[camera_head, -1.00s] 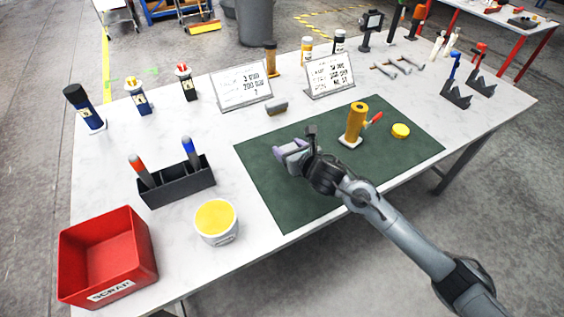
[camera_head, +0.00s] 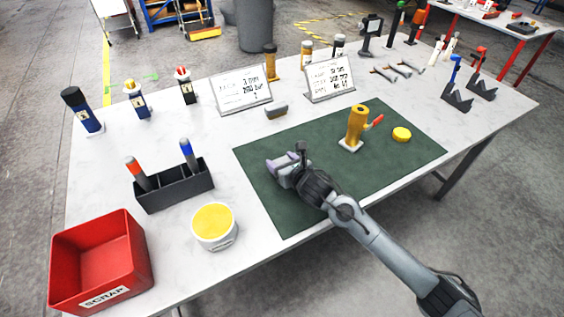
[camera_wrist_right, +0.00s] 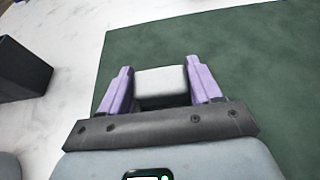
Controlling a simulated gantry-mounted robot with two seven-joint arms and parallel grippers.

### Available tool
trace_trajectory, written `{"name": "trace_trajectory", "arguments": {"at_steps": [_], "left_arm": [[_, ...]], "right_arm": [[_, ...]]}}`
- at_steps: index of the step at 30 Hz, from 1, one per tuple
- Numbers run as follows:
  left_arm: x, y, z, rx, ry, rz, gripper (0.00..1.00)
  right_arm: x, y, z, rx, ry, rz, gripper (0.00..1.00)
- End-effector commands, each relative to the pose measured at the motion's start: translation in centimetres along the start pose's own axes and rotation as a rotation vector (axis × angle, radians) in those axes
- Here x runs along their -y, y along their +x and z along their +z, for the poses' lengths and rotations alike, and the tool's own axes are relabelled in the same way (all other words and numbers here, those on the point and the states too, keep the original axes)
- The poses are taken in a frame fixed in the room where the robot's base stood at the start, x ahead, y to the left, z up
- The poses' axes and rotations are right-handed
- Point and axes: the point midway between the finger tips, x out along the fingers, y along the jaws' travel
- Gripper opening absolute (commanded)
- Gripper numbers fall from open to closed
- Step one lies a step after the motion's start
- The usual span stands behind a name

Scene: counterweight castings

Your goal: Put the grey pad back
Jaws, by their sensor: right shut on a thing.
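My right gripper (camera_head: 283,164) is over the left part of the green mat (camera_head: 400,165), near the mat's left edge. Its purple fingers, also in the right wrist view (camera_wrist_right: 160,85), are shut on a small block, the grey pad (camera_wrist_right: 161,80), which has a light grey top and a darker side facing me. In the head view the fingers mostly hide the pad. I cannot tell whether the pad touches the mat. My left gripper is not in view.
A yellow cylinder with a red handle (camera_head: 356,125) and a yellow disc (camera_head: 401,134) are on the mat. A small grey and tan block (camera_head: 276,111) lies behind it near two signs. A black holder (camera_head: 175,188), white tub (camera_head: 214,226) and red scrap bin (camera_head: 100,262) stand left.

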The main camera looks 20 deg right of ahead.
Motion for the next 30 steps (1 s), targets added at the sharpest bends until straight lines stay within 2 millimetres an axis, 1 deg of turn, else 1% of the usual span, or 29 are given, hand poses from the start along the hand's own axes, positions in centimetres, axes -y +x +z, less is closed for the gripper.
{"name": "trace_trajectory", "arguments": {"at_steps": [4,5,9,17,21,26,30], "left_arm": [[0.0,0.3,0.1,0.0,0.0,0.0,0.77],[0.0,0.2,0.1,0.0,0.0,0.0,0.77],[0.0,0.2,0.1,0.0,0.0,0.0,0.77],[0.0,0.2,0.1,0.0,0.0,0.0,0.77],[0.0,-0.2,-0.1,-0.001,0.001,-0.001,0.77],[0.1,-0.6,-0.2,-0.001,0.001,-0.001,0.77],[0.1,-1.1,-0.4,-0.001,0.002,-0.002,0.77]], "right_arm": [[0.0,0.2,-0.4,0.0,-0.001,0.0,0.28],[0.0,0.1,-0.3,0.0,0.0,0.0,0.68],[0.0,0.1,-0.3,0.0,0.0,0.0,0.89],[0.0,0.1,-0.3,0.0,0.0,0.0,0.89],[0.0,-0.2,0.1,0.0,0.0,0.0,0.89],[0.1,-2.0,0.1,-0.001,-0.003,-0.001,0.89],[0.1,-4.5,0.1,-0.001,-0.005,-0.001,0.89]]}}
